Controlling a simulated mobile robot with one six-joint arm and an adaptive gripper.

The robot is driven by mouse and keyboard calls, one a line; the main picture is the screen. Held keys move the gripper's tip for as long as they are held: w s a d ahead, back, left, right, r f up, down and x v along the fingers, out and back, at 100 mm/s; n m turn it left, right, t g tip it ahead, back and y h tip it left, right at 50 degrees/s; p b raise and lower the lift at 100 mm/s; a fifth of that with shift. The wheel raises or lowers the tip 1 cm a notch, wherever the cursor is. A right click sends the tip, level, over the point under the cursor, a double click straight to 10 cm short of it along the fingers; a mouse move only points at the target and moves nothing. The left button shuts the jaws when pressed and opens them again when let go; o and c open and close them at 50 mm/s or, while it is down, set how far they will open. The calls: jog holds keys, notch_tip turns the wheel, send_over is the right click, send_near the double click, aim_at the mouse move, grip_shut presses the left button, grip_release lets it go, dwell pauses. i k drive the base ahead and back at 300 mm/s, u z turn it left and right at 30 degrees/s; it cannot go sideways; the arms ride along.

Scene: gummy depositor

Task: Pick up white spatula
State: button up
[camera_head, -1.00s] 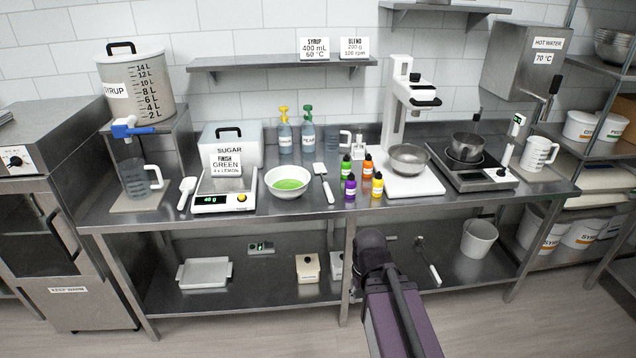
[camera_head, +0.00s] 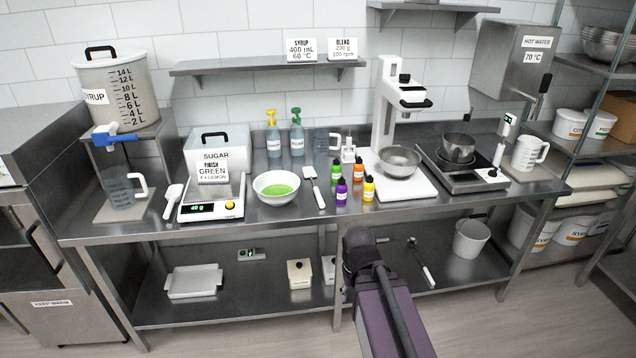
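The white spatula (camera_head: 315,188) lies on the steel table between the bowl of green liquid and the small coloured bottles. Its pale head points to the back and its handle to the front edge. Nothing touches it that I can see. My purple and black arm reaches up from the bottom of the view, in front of the table and to the right of the spatula. My gripper is not visible at the arm's end, so I cannot see its fingers.
The white bowl (camera_head: 277,187) is left of the spatula. Several small bottles (camera_head: 341,192) stand close on its right. A white scoop (camera_head: 173,200) lies left of the scale (camera_head: 212,208). Pump bottles (camera_head: 297,138) stand behind. A mixer (camera_head: 389,110) with a metal bowl (camera_head: 399,160) is further right.

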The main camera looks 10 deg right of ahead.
aim_at(309, 172)
jog(key=i, duration=0.85)
jog(key=u, duration=0.05)
